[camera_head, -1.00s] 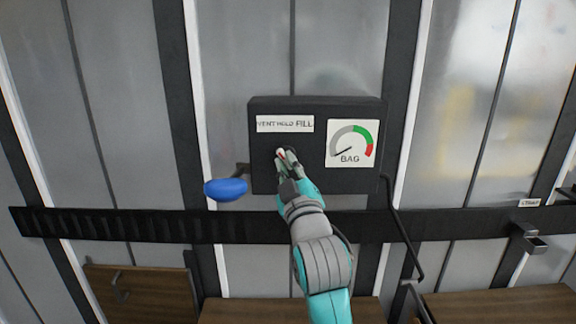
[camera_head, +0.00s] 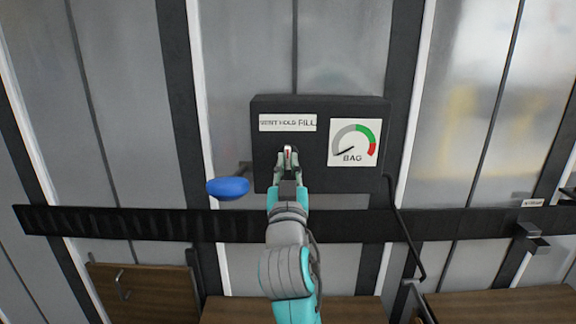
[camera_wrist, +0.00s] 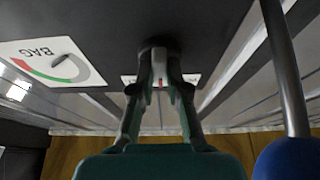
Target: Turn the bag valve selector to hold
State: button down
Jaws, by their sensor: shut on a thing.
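The black valve box (camera_head: 262,150) is fixed on the wall, with a white label (camera_head: 287,123) reading VENT, HOLD, FILL from left to right. My gripper (camera_head: 289,156) is in front of the box below the label, shut on the selector. The selector (camera_wrist: 159,68) shows between the two fingers in the wrist view, grey with a red mark. In the head view its tip (camera_head: 288,150) points about straight up, beneath the middle of the label. The BAG gauge (camera_head: 354,142) is right of it, its needle low on the left in the grey part.
A blue knob (camera_head: 228,188) on a lever sticks out at the box's lower left; it is also close by in the wrist view (camera_wrist: 287,158). A black rail (camera_head: 120,224) runs below the box. A bent black rod (camera_head: 404,232) hangs at right.

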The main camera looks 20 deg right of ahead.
dwell(0.4)
jog(key=c, duration=1.2)
grip_release()
jog(key=shift+o, duration=0.2)
jog(key=v, duration=1.2)
